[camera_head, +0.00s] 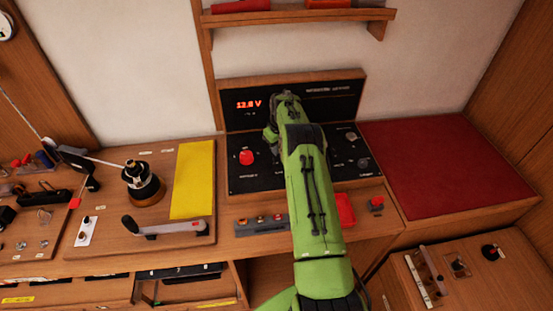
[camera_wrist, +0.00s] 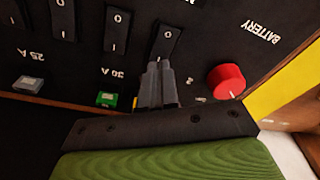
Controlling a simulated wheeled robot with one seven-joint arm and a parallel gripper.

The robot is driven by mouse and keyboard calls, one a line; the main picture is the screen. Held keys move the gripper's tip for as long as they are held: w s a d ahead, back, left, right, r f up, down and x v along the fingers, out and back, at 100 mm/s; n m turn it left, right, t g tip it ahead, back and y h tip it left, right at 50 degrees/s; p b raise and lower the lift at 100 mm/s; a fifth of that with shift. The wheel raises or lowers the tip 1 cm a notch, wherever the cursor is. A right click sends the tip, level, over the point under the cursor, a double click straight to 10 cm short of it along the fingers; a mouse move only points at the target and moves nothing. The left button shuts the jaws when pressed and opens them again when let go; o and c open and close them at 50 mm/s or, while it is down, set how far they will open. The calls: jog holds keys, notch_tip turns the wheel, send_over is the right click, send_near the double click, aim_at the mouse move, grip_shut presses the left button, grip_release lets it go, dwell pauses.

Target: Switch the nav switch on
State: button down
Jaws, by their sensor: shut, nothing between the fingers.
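In the wrist view a black panel (camera_wrist: 215,35) carries several black rocker switches marked O and I. In the head view my green arm hides the panel's middle and the switches.
A red knob (camera_wrist: 227,80) sits right of my fingers, near the word BATTERY. Green (camera_wrist: 107,99) and pale (camera_wrist: 28,83) buttons lie to the left. The head view shows a red 12.8 V display (camera_head: 249,104), a yellow sheet (camera_head: 194,180) and a red pad (camera_head: 440,165).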

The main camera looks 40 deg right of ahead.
jog(key=shift+f+b, duration=0.75)
jog(key=shift+f, duration=0.1)
dwell(0.4)
jog(key=shift+r+p, duration=1.85)
jog(key=shift+r, duration=1.7)
jog(key=s+a+r+b, duration=0.1)
jog(key=a+r, duration=0.4)
jog(key=r, duration=0.2)
jog(key=s+a+r, duration=0.2)
jog(key=a+r, duration=0.2)
jog(key=r, duration=0.4)
jog(key=s+a+r+t+b, duration=0.1)
jog(key=s+a+r+t, duration=0.1)
jog(key=s+a+r, duration=0.65)
jog(key=s+a+f+t+b, duration=0.1)
jog(key=s+a, duration=0.3)
jog(key=s, duration=0.8)
jog(key=s+a+f+b, duration=0.1)
jog(key=s+a, duration=0.4)
jog(key=s, duration=0.8)
jog(key=shift+f+m+t, duration=0.4)
jog(key=shift+f, duration=0.3)
